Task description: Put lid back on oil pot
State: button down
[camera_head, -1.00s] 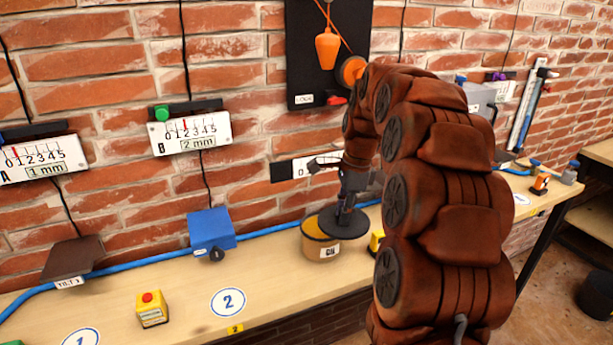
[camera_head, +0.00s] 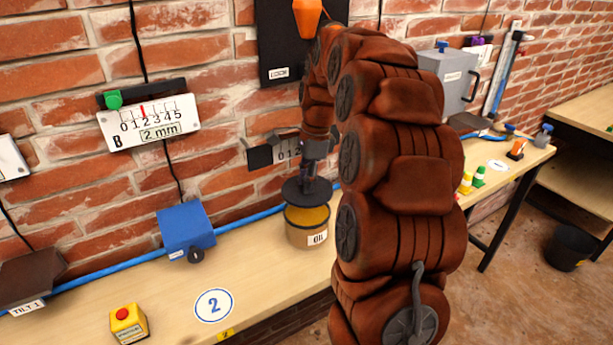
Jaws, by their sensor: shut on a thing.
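The oil pot (camera_head: 306,237) is a tan, round pot with a white label, standing on the wooden bench against the brick wall. Its yellow oil shows at the open top. The dark round lid (camera_head: 303,196) is above the pot, raised and a little toward its back left, with a gap at the front. My gripper (camera_head: 306,181) is shut on the lid from above. The fingers are small and dark here, and the lid's grip point is partly hidden by them.
A blue box (camera_head: 186,231) with a black knob stands left of the pot. A yellow button box (camera_head: 129,323) is at the front left. A blue hose (camera_head: 240,223) runs along the wall. The bench (camera_head: 262,277) is bare in front of the pot.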

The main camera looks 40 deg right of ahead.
aim_at(306, 196)
jog(key=shift+s+f+b, duration=0.1)
jog(key=shift+f+b, duration=0.25)
jog(key=shift+f, duration=1.15)
jog(key=shift+f+b, duration=0.4)
jog(key=shift+f, duration=0.55)
jog(key=shift+f, duration=0.2)
dwell(0.6)
jog(key=shift+c, duration=1.6)
grip_release()
jog(key=shift+r, duration=0.1)
